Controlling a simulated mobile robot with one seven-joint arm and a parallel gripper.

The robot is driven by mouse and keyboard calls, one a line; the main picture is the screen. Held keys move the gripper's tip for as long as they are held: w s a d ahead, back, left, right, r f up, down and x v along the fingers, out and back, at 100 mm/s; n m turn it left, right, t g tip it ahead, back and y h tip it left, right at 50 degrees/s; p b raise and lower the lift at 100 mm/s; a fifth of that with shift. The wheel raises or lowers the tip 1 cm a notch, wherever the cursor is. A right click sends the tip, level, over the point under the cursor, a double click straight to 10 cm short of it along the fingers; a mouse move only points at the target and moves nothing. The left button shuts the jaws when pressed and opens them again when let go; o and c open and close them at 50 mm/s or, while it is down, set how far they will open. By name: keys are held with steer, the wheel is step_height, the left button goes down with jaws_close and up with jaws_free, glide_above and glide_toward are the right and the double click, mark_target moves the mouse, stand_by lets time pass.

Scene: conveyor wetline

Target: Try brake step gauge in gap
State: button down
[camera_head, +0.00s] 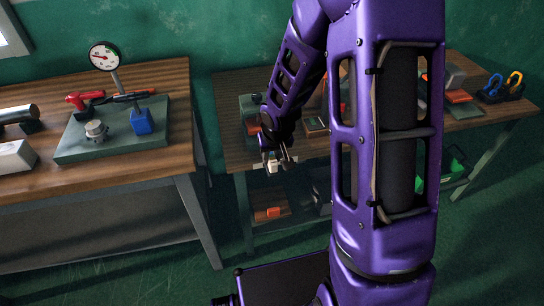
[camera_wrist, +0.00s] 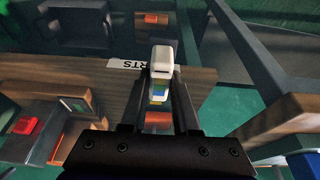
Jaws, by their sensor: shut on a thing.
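My gripper (camera_head: 279,166) is at the front edge of the right bench in the head view, with its fingers pointing down. It is shut on a small pale block with yellow, green and blue bands, which looks like the step gauge (camera_wrist: 160,62). The gauge also shows as a small white piece in the head view (camera_head: 271,167). In the wrist view it sits upright between the two dark fingers. I cannot pick out the brake gap; a grey-green housing with a red part (camera_wrist: 27,126) lies left of the fingers, apart from the gauge.
The right bench (camera_head: 232,148) carries a grey-green unit (camera_head: 251,108) behind my gripper and a rack with blue and yellow handles (camera_head: 502,88). A lower shelf holds an orange item (camera_head: 267,213). The left bench (camera_head: 160,80) has a dial gauge (camera_head: 104,56). A floor gap separates the benches.

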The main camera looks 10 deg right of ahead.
steer(key=shift+w, duration=4)
stand_by(3.8)
